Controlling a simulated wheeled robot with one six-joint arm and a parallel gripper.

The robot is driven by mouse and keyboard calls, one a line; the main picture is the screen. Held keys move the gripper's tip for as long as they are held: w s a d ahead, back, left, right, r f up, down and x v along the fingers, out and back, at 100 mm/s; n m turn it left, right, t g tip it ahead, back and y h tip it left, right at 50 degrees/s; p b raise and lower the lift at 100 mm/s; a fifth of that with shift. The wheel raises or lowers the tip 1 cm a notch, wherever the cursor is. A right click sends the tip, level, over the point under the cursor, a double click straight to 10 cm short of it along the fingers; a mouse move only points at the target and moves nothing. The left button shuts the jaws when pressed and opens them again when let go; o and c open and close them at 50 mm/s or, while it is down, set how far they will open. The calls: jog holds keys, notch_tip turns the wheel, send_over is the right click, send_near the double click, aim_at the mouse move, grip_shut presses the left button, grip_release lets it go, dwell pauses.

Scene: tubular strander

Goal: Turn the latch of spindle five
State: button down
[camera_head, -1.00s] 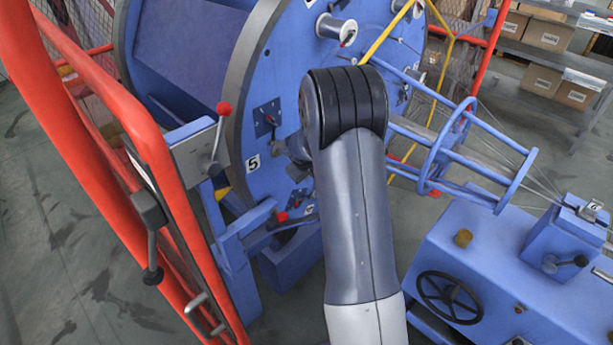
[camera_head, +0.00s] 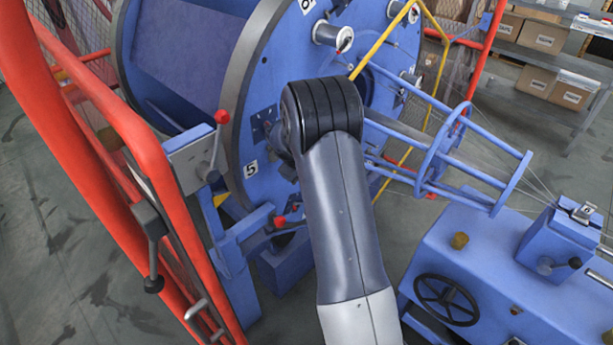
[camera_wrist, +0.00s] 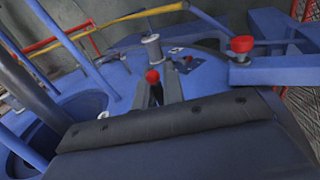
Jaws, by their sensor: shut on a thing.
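The big blue drum disc (camera_head: 310,75) carries a white "5" label (camera_head: 250,169) on its face, with a dark latch plate (camera_head: 264,122) just above it. My arm covers part of the disc, and my gripper is mostly hidden behind it in the head view. In the wrist view my gripper (camera_wrist: 156,92) has its two grey fingers close together near the blue disc face. They are shut on a dark latch with a red tip (camera_wrist: 152,76), which shows between them. The latch's exact angle is hard to tell.
A red guard frame (camera_head: 130,125) runs along the left. A blue machine with a black handwheel (camera_head: 446,299) stands at lower right.

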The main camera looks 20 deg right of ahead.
jog(key=c, duration=1.5)
grip_release()
jog(key=b+v, duration=0.2)
jog(key=v, duration=0.9)
jog(key=shift+w+d+f, duration=0.1)
jog(key=p+x, duration=0.1)
jog(key=x, duration=1)
jog(key=shift+p, duration=0.4)
